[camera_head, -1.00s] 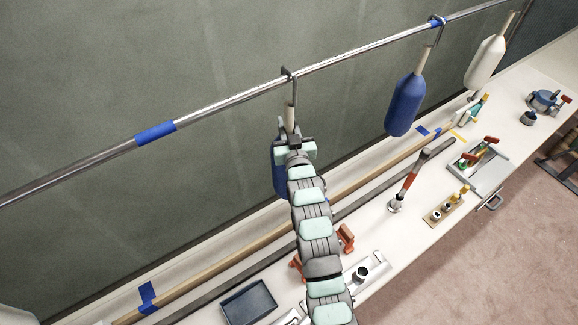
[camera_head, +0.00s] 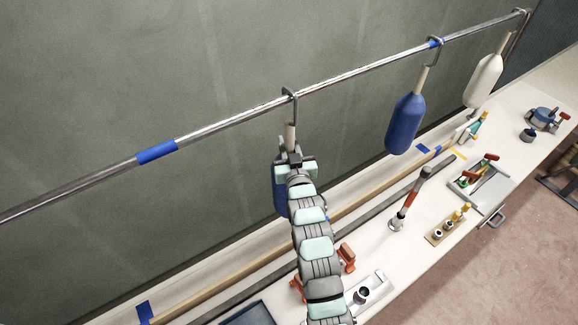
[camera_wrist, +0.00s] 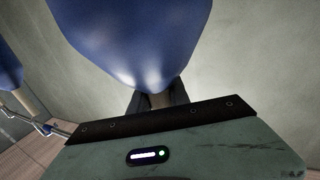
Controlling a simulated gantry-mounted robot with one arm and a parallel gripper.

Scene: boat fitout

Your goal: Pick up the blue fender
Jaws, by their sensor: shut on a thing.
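A blue fender (camera_head: 280,190) with a pale neck is upright below a hook on the rail, partly hidden behind my gripper. My gripper (camera_head: 292,158) is shut on its neck, just above the blue body. In the wrist view the blue body (camera_wrist: 135,35) fills the upper middle, and the neck (camera_wrist: 160,101) sits between the dark fingers (camera_wrist: 158,100). The top of the neck is close under the hook (camera_head: 290,96); I cannot tell whether it still hangs there. A second blue fender (camera_head: 405,124) hangs further right; a blue fender also shows at the wrist view's left edge (camera_wrist: 8,62).
A metal rail (camera_head: 225,121) with blue tape runs along the wall. A white fender (camera_head: 484,82) hangs at the far right. The bench (camera_head: 385,262) below holds poles, a tool tray (camera_head: 490,191), bottles and an orange-handled tool (camera_head: 408,205). Air left of my gripper is clear.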

